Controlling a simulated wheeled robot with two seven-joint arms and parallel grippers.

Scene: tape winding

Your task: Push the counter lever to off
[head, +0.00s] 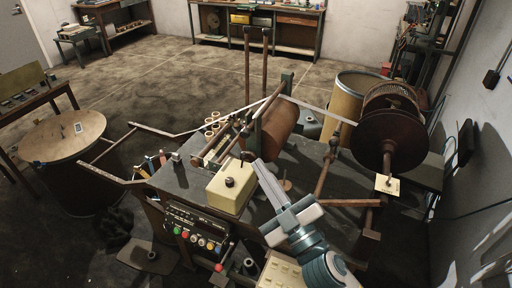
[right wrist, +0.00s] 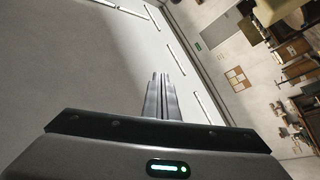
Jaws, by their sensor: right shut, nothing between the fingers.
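A cream box (head: 230,188) with a dark round knob on top sits on the dark machine table; it may be the counter, but I cannot tell for sure. A small dark upright piece (head: 243,158) stands at its back edge; I cannot tell whether it is the lever or how it is set. My right gripper (head: 259,166) reaches in from the lower right, its tips just right of the box's back corner. Whether it touches anything is unclear. In the right wrist view its fingers (right wrist: 161,78) are together and empty. My left gripper is not in view.
A control panel (head: 196,233) with coloured buttons is on the table's front. A brown roller (head: 280,130) and upright bars stand behind the box. A large reel (head: 388,138) and a tan drum (head: 352,103) are at the right. A round-topped barrel (head: 62,137) stands left.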

